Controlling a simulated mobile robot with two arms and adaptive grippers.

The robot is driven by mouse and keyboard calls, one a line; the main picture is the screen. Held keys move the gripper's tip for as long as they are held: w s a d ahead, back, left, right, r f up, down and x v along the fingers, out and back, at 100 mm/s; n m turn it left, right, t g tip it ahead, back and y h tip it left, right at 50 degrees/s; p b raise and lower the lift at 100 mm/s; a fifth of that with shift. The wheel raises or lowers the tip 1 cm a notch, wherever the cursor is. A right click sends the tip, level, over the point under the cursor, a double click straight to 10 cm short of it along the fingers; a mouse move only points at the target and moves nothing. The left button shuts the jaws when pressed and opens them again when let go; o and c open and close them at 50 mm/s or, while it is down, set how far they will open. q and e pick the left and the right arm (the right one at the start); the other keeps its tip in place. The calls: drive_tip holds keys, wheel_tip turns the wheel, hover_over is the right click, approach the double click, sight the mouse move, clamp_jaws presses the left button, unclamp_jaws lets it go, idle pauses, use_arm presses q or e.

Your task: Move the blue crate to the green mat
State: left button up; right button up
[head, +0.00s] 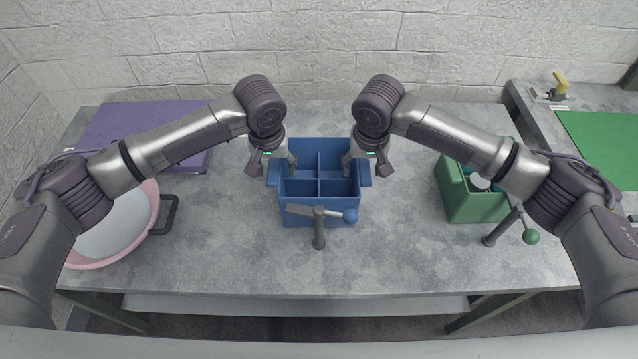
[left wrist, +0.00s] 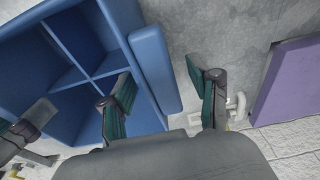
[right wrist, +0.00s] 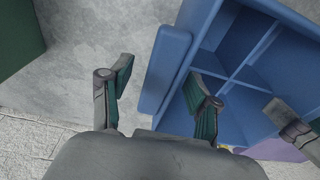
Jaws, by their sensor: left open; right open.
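The blue crate (head: 298,221) stands upright on the grey table, in the middle. It is divided into several compartments, which look empty, and has a ledge-like handle on each side. My left gripper (head: 278,163) is open at its left side. In the left wrist view my left fingers (left wrist: 163,96) straddle the crate's side wall and handle (left wrist: 155,68), one inside and one outside. My right gripper (head: 360,160) is open at the right side. In the right wrist view my right fingers (right wrist: 162,92) straddle that handle (right wrist: 163,70) likewise. The green mat (head: 603,147) lies on the right-hand table.
A grey spindle with a blue ball (head: 319,232) stands just in front of the crate. A green crate (head: 478,208) and a spindle with a green ball (head: 531,237) are to the right. A pink-rimmed bowl (head: 120,225) and purple mat (head: 140,128) are left. A yellow-handled fixture (head: 558,88) is back right.

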use_arm(q)
clamp_jaws()
use_arm(e)
clamp_jaws()
use_arm(q)
drive_tip(key=shift+r, duration=0.1)
use_arm(e)
drive_tip(key=shift+r, duration=0.1)
